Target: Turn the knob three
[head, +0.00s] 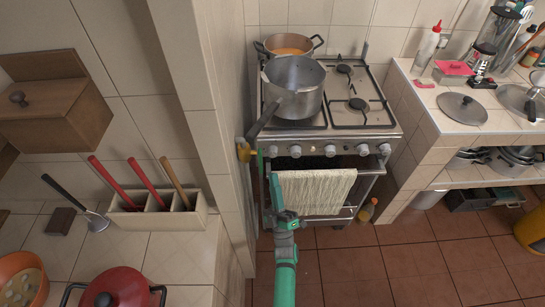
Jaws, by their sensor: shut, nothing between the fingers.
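The stove's front panel carries a row of several pale round knobs, seen in the head view. Knob three is probably the one (330,151) near the middle of the row; no numbers can be read. Its turned angle is too small to tell. My green arm reaches up from the bottom, in front of the oven door. My gripper (268,167) is small at the arm's upper end, near the panel's left end. It is shut and empty, left of and below the middle knob, apart from it.
A pale towel (315,190) hangs on the oven door handle below the knobs. A metal saucepan (294,86) and an orange-filled pot (289,45) stand on the hob.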

